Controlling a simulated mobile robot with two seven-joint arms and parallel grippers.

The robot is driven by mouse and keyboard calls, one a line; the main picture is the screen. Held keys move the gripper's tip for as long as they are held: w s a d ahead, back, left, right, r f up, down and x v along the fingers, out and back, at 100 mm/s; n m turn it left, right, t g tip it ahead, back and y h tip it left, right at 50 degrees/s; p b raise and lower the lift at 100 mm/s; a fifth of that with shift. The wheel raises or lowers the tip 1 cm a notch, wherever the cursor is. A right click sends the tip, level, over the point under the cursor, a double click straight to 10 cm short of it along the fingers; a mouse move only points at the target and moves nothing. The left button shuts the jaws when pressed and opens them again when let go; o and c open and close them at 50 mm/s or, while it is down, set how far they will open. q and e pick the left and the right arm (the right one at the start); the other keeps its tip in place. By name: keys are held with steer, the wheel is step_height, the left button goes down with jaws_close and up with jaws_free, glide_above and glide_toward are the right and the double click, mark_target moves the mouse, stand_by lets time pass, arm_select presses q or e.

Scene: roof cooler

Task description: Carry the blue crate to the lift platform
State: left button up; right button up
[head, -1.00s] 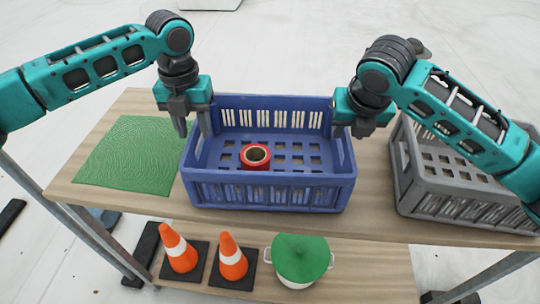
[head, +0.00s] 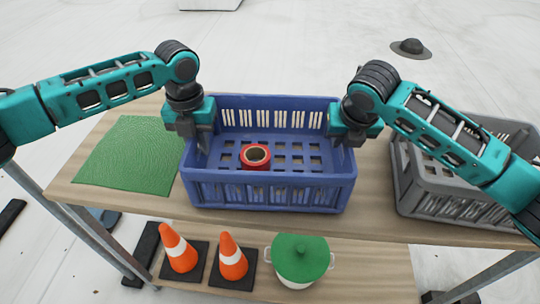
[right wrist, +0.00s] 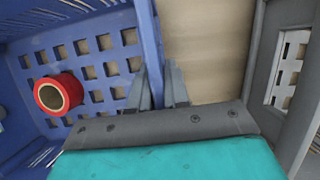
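The blue crate (head: 272,192) stands upright on the wooden table, with a red roll (head: 255,157) inside on its slotted floor. My left gripper (head: 203,142) is down at the crate's left side wall, its fingers close together on the wall's rim. My right gripper (head: 342,140) is at the right side wall. In the right wrist view its fingers (right wrist: 158,88) sit on either side of the blue wall (right wrist: 150,35) with little gap. The red roll also shows there (right wrist: 58,94). No lift platform can be made out for certain.
A green textured mat (head: 130,155) lies on the table left of the crate. A grey crate (head: 450,207) stands to the right, with a strip of bare table between. Orange cones (head: 180,250) and a green-lidded pot (head: 300,262) are on the lower shelf. A dark hat-like object (head: 411,47) lies behind.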

arm_select(q)
jaws_close()
arm_select(e)
jaws_close()
arm_select(q)
steer(key=shift+r, duration=0.2)
arm_select(e)
steer(key=shift+w+r, duration=0.1)
steer(key=shift+r, duration=0.1)
stand_by(0.5)
